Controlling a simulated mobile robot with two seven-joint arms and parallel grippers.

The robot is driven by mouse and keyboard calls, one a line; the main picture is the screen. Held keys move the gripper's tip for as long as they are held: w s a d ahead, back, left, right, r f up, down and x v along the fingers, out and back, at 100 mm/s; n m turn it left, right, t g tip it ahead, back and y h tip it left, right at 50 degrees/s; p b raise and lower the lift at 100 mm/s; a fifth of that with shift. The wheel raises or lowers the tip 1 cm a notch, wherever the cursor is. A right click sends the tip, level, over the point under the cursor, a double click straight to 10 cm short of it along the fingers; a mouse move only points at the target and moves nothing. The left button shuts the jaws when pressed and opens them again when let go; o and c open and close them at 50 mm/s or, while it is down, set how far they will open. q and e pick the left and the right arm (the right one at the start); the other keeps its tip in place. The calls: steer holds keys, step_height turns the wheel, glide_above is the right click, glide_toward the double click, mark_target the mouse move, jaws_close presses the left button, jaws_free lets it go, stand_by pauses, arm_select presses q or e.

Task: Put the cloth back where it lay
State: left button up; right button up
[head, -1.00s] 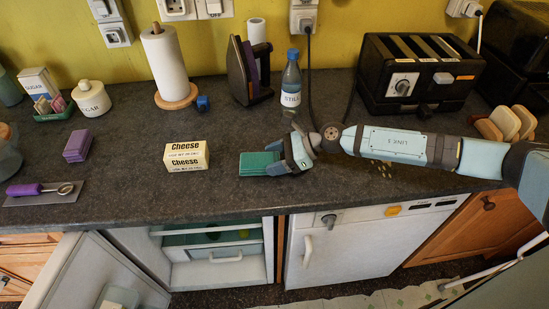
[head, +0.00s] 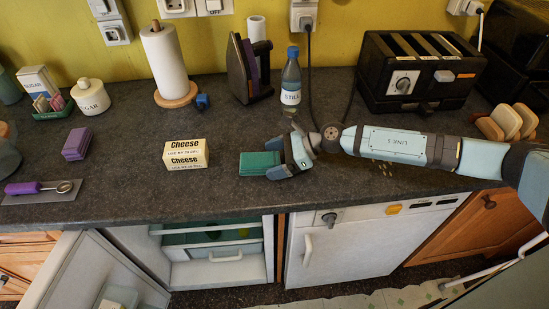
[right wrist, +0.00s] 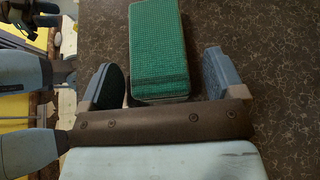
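A green folded cloth (head: 260,163) lies flat on the dark worktop, right of the cheese box and close to the front edge. My right gripper (head: 276,159) is at its right end, low over the worktop. In the right wrist view the cloth (right wrist: 157,50) lies ahead of the open fingers (right wrist: 162,82), its near end reaching in toward the gap between them. There is space beside the cloth on both sides, more on the right. The fingers hold nothing. My left gripper is in neither view.
A cheese box (head: 186,155) stands left of the cloth. A purple block (head: 77,144) and a scoop (head: 40,187) lie farther left. A bottle (head: 291,82), iron (head: 247,70) and toaster (head: 418,75) stand behind. The fridge door (head: 100,275) below is open.

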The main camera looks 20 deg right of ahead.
steer(key=shift+d, duration=0.1)
stand_by(0.5)
steer(key=shift+v, duration=1.35)
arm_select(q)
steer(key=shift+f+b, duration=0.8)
arm_select(e)
steer(key=shift+v, duration=2.6)
steer(key=shift+s+d+r, duration=0.1)
steer(key=shift+d, duration=0.1)
arm_select(q)
steer(key=b, duration=0.1)
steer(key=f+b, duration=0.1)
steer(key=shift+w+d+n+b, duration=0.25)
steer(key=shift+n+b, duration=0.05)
arm_select(e)
steer(key=v, duration=1.3)
steer(key=shift+r, duration=0.25)
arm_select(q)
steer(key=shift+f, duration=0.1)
